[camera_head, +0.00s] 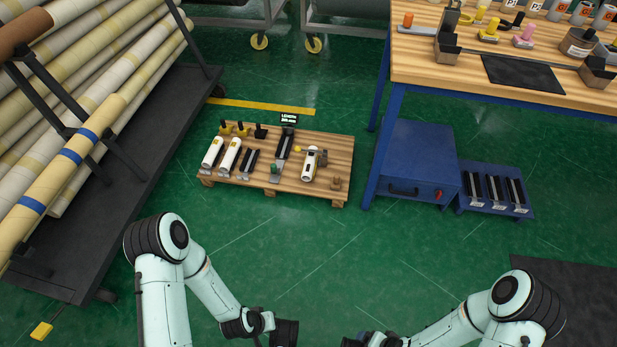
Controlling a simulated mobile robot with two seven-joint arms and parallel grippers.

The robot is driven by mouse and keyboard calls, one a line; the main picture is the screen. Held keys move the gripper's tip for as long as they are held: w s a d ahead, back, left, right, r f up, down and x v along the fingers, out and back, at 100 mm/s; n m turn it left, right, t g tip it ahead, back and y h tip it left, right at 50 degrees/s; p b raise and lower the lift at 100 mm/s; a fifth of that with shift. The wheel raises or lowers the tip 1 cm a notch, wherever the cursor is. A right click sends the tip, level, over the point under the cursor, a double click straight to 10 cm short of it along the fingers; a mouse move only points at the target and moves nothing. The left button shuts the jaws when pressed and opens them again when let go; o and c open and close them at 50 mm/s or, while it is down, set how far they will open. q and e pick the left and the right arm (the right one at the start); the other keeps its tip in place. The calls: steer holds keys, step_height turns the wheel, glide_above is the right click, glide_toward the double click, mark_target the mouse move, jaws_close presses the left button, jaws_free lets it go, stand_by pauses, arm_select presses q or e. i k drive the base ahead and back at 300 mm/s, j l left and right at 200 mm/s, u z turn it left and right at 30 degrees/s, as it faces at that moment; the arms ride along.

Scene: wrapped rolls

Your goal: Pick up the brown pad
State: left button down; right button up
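A small brown block (336,183), which may be the brown pad, sits at the right end of a low wooden pallet (222,178) on the floor. It is too small to make out clearly. My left gripper (285,332) is at the bottom edge, well below the pallet in the picture, and partly cut off. My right gripper (356,341) is at the bottom edge to its right, also partly cut off. Both are apart from the pallet. Their fingers do not show clearly.
The pallet also bears white tubes (230,155), dark tools and a white device (310,163). A rack of wrapped rolls (70,130) stands left. A blue-legged workbench (430,72) and a blue cabinet (415,160) stand right. The green floor before the pallet is clear.

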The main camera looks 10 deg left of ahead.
mark_target(337, 180)
steer(key=z, duration=0.3)
steer(key=i+j+z, duration=0.15)
steer(key=z, duration=0.2)
steer(key=i+j+z, duration=0.2)
steer(key=z, duration=0.15)
steer(key=i+j+z, duration=0.15)
steer(key=z, duration=0.2)
steer(key=i+j+z, duration=0.1)
steer(key=j, duration=0.35)
steer(key=i+j, duration=0.2)
steer(key=j, duration=0.2)
steer(key=i+j+z, duration=0.15)
steer(key=j, duration=0.3)
steer(key=i+j, duration=0.1)
steer(key=j, duration=0.35)
steer(key=z, duration=0.05)
